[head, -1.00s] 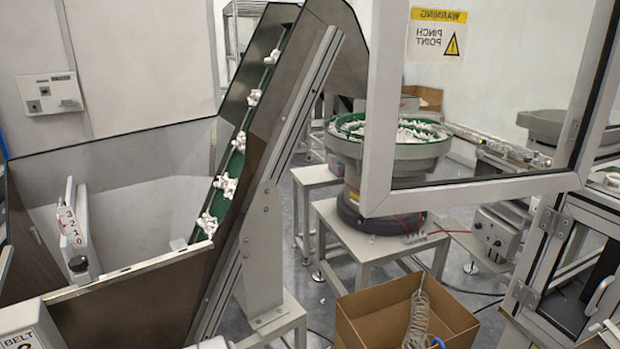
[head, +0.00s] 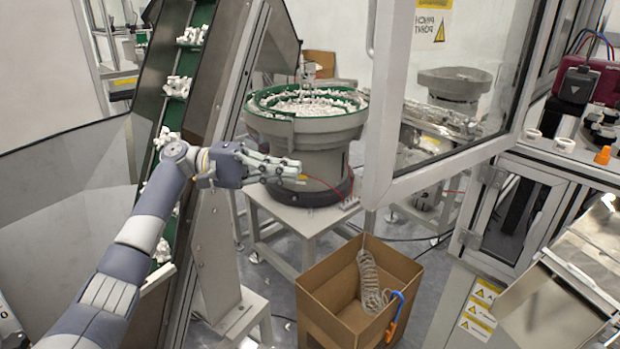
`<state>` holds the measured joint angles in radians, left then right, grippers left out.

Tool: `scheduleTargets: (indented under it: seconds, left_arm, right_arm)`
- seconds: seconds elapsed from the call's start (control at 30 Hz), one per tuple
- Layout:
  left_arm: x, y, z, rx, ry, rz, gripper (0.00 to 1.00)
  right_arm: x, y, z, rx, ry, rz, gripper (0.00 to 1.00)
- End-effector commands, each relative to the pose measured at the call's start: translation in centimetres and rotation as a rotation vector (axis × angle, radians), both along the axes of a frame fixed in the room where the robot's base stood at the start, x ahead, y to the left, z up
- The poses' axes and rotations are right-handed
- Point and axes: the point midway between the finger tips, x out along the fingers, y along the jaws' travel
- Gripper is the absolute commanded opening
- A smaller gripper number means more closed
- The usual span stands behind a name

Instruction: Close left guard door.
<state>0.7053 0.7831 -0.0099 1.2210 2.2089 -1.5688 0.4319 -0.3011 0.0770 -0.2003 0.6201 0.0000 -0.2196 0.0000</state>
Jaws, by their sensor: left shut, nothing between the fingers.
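The guard door (head: 378,150) is a clear panel in a pale metal frame. It stands swung open, its free edge towards the middle of the head view and its other side at the machine frame on the right. A grey handle (head: 371,28) is on its free edge, and a warning sign shows mirrored through the panel. My left gripper (head: 290,171) is shut and empty. In the picture it is left of the door's free edge, apart from it, in front of the bowl feeder. My right gripper is out of view.
A round bowl feeder (head: 308,150) with white parts stands on a stand behind my gripper. An inclined green conveyor (head: 172,108) is at left. An open cardboard box (head: 318,305) with a coiled hose is on the floor below. The machine cell with a lower door (head: 515,215) is at right.

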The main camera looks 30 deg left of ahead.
Motion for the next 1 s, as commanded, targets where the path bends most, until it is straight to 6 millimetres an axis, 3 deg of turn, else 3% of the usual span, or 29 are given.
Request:
scheduleTargets:
  seconds: [0.17,0.57,0.8,1.0]
  left_arm:
    - [0.3,-1.8,0.4,-0.003,-0.001,-0.008,0.00]
    - [2.5,-10.0,0.6,-0.004,-0.001,-0.007,0.00]
    - [0.9,-12.3,0.3,-0.001,0.002,-0.003,0.00]
    - [0.6,-13.0,0.1,-0.002,0.001,-0.001,0.00]
  right_arm:
    - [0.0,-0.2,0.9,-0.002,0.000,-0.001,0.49]
    - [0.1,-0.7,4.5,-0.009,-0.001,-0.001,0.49]
    - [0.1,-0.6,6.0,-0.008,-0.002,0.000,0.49]
    - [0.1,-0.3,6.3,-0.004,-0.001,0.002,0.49]
